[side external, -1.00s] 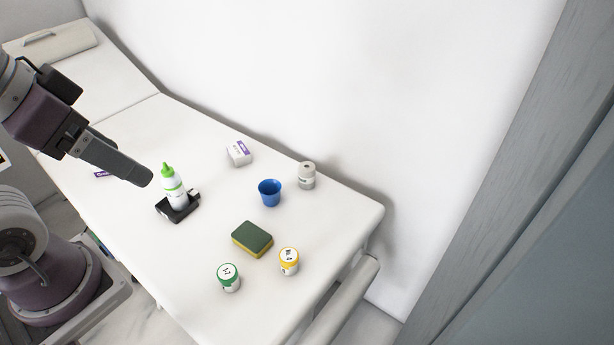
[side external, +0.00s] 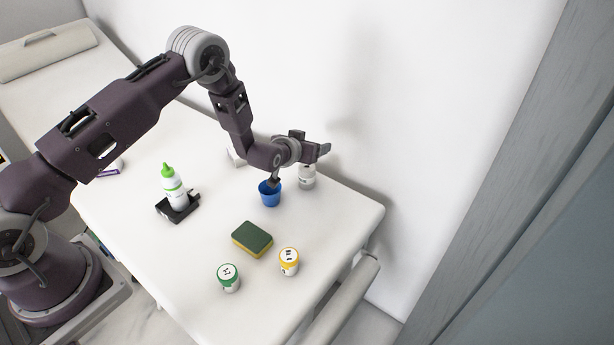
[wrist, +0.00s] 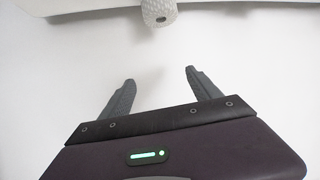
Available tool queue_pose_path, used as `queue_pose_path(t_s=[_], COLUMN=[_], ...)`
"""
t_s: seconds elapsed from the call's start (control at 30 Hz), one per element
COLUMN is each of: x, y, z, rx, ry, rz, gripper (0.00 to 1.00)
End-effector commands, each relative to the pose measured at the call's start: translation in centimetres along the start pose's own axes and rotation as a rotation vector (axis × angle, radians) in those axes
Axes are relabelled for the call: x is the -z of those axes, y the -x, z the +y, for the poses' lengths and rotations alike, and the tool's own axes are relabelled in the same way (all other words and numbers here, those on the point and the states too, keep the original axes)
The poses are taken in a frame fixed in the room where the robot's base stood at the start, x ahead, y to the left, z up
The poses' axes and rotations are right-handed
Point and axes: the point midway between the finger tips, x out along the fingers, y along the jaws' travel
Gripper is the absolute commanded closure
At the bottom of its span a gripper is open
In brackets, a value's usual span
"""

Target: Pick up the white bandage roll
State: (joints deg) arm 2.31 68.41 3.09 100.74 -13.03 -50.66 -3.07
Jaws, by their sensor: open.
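The white bandage roll (side external: 307,178) stands upright near the back edge of the table, close to the wall. My gripper covers its top in the side view. In the wrist view the roll (wrist: 152,12) is cut off by the top edge, with the dark hole in its end facing down the picture. My gripper (wrist: 153,80) is open and empty, its fingers apart. The roll lies beyond the fingertips, roughly in line with the gap between them. In the side view the gripper (side external: 303,158) hangs over the blue cup and the roll; the exact gap cannot be told.
The blue cup (side external: 269,195) stands close left of the roll. A white box (side external: 234,158) is partly hidden behind my arm. The right table end is clear.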

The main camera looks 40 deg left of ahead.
Motion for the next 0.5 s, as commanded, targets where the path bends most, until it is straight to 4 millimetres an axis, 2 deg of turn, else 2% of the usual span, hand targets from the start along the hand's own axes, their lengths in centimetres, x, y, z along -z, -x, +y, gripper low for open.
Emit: queue_pose_path(t_s=[0.03,0.1,0.2,0.5], x=[-3.4,-6.1,-8.2,-9.0], y=[-1.3,-2.1,-2.6,-5.9], z=[-0.6,-1.3,-1.9,-2.1], rx=[0.012,0.024,0.031,0.033], ry=[-0.011,-0.021,-0.029,-0.031], rz=[0.020,0.059,0.091,0.103], gripper=[0.28,0.28,0.28,0.28])
